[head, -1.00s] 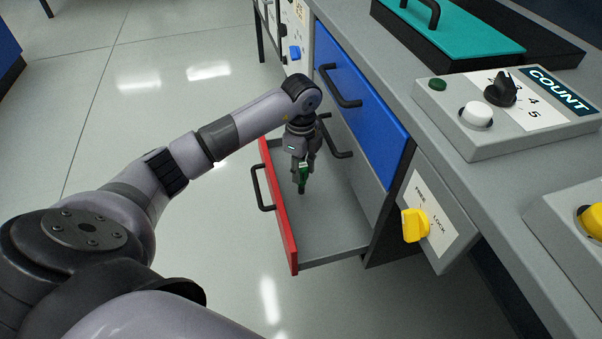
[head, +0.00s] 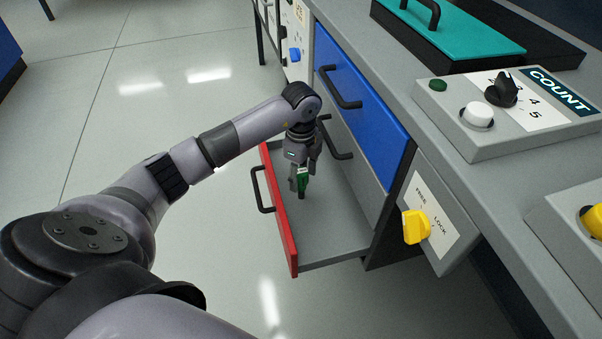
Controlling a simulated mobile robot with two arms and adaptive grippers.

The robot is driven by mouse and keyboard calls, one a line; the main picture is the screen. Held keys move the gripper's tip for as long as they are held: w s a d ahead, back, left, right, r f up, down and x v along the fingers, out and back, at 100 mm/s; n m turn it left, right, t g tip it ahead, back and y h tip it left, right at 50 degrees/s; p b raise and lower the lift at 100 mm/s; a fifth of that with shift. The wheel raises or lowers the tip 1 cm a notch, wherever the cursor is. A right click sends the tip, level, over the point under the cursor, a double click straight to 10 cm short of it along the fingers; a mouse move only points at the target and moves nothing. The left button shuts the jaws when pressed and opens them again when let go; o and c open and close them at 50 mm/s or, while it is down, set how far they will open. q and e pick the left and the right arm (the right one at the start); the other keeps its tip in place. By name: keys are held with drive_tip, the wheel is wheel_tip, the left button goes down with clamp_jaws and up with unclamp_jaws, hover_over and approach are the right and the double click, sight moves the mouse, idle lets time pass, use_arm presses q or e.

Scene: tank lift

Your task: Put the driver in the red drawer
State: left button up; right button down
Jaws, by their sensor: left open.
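The red drawer (head: 279,222) is pulled out at the bottom of the cabinet, with its red front and black handle facing left. My left gripper (head: 301,178) points down over the inside of the drawer, and its jaws are open. The driver (head: 303,181), green with a dark lower end, stands roughly upright between or just beside the fingers. Its lower tip appears at or close to the drawer floor; I cannot tell whether it touches. My right gripper is not in view.
A blue drawer (head: 362,105) and a grey drawer above the red one are closed. A yellow knob (head: 415,226) sits on a FREE/LOCK panel to the right. A COUNT box (head: 510,110) stands on the bench. The front part of the red drawer's floor is clear.

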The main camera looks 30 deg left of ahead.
use_arm(q)
drive_tip(key=shift+r, duration=0.1)
wheel_tip(320, 180, up, 3)
drive_tip(key=shift+w+r+p, duration=0.1)
drive_tip(key=shift+r+p, duration=0.1)
drive_tip(key=shift+p, duration=0.35)
wheel_tip(320, 180, up, 6)
drive_tip(key=shift+f+p, duration=0.25)
drive_tip(key=shift+p, duration=0.4)
wheel_tip(320, 180, up, 2)
drive_tip(key=shift+r, duration=0.15)
drive_tip(key=shift+r+p, duration=0.3)
drive_tip(key=shift+r, duration=0.2)
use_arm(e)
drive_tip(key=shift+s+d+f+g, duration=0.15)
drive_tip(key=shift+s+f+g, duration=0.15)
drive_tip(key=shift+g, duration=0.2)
